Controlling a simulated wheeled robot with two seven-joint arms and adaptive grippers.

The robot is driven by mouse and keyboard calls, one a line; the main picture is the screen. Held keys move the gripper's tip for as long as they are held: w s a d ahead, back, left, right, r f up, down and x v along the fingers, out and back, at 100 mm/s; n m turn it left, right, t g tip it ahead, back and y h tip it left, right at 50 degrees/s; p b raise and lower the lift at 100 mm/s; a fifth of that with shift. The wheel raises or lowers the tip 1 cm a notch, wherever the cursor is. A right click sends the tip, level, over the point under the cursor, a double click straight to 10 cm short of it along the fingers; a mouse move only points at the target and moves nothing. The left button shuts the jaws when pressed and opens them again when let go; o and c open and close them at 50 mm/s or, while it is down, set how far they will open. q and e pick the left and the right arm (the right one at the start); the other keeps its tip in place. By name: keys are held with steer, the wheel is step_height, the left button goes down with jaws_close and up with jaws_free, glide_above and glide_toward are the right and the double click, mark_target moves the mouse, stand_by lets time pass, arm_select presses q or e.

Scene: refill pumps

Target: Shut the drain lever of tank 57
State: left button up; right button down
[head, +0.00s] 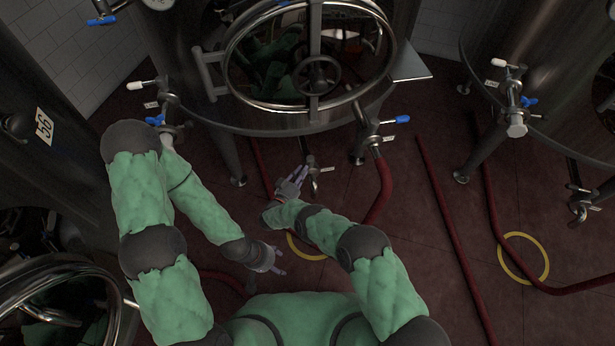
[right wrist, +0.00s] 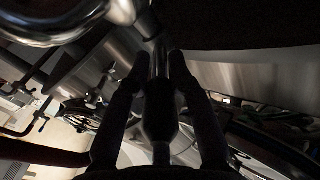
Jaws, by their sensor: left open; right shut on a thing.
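The middle steel tank (head: 270,122) has a round front door. I see no number on it, so I cannot confirm that it is tank 57. A small drain valve (head: 314,182) hangs under it, with a short lever (head: 326,169) pointing right. My right gripper (head: 300,174) is at this valve, under the tank. In the right wrist view its dark fingers (right wrist: 160,70) close on both sides of a lever-like part with a metal stem and darker grip (right wrist: 160,112). My left gripper (head: 278,262) is open and empty, low over the floor, away from the valve.
A tank with a 56 plate (head: 44,126) stands at left, another tank (head: 560,60) at right. White and blue handled valves (head: 388,121) flank the middle tank. Red hoses (head: 450,230) and yellow floor rings (head: 523,258) lie on the dark red floor.

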steer(key=shift+w+a+f+m+g+h, duration=0.15)
steer(key=shift+a+f+m+g+h, duration=0.15)
steer(key=shift+a+m+g+h, duration=0.45)
steer(key=shift+w+d+m+g+h, duration=0.15)
steer(key=shift+m+g+h, duration=0.25)
steer(key=shift+h, duration=0.35)
steer(key=c, duration=1.1)
jaws_free()
steer(key=shift+w+r, duration=0.1)
steer(key=shift+r, duration=0.05)
steer(key=shift+r, duration=0.2)
steer(key=shift+r, duration=4.8)
